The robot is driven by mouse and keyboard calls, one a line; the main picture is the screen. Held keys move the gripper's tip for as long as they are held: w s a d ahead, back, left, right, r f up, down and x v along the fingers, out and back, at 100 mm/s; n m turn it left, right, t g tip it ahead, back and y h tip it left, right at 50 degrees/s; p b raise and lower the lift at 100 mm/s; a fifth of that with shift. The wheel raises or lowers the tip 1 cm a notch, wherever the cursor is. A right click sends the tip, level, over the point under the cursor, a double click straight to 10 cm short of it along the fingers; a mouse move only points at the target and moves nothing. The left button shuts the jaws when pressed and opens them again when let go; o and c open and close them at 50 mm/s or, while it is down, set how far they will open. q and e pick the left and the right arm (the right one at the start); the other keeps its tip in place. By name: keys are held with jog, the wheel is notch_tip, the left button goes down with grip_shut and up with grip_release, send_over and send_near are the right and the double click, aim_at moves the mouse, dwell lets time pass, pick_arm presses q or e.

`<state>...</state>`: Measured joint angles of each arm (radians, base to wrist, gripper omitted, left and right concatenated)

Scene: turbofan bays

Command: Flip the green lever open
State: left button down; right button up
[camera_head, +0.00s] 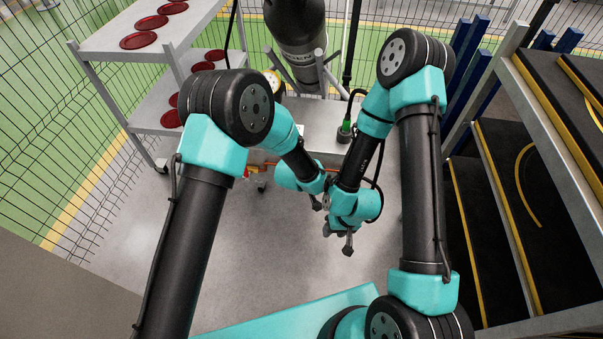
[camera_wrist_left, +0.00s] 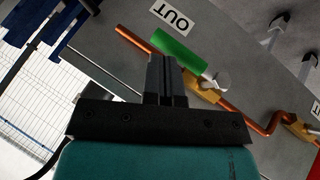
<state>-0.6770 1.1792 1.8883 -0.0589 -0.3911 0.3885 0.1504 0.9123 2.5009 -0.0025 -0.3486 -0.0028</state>
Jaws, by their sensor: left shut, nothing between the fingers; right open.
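The green lever (camera_wrist_left: 178,47) shows in the left wrist view, just beyond my left fingertips. It ends at a white-grey knob beside a brass valve body (camera_wrist_left: 203,88) on a copper pipe (camera_wrist_left: 232,117). My left gripper (camera_wrist_left: 165,60) is shut and empty; its tips overlap the lever's near edge in the picture, and I cannot tell whether they touch it. In the head view my left gripper (camera_head: 317,203) is small, in front of the grey cabinet. My right gripper (camera_head: 338,238) is open and empty, lower and to the right. The lever is hidden there by my arms.
An OUT label (camera_wrist_left: 172,14) is beside the lever on the grey panel. A grey cabinet (camera_head: 318,115) carries a dark cylinder (camera_head: 297,40) and a green-collared hose fitting (camera_head: 346,126). A shelf (camera_head: 110,40) with red discs stands left, a black-panelled rack (camera_head: 500,180) right. The floor before the cabinet is clear.

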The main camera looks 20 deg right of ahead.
pick_arm(q)
jog(key=v, duration=1.6)
jog(key=shift+a+r, duration=0.15)
jog(key=shift+a, duration=0.1)
jog(key=shift+w, duration=0.1)
jog(key=a+f+n+y, duration=0.1)
jog(key=a+f, duration=0.3)
jog(key=a, duration=0.3)
jog(key=s+a+f+n+g+y, duration=0.1)
jog(key=a+f, duration=0.2)
jog(key=a, duration=0.3)
jog(key=a+f+n, duration=0.1)
jog(key=a+f, duration=0.3)
jog(key=a, duration=0.3)
jog(key=s+a+f+n+g, duration=0.1)
jog(key=s+a+f, duration=0.3)
jog(key=a, duration=0.3)
jog(key=s+a+f+n+g+y, duration=0.1)
jog(key=s+a+f, duration=0.2)
jog(key=s+a, duration=0.4)
jog(key=shift+s+a+f, duration=0.2)
jog(key=shift+a+f, duration=0.2)
jog(key=shift+a, duration=0.3)
jog(key=shift+w, duration=0.15)
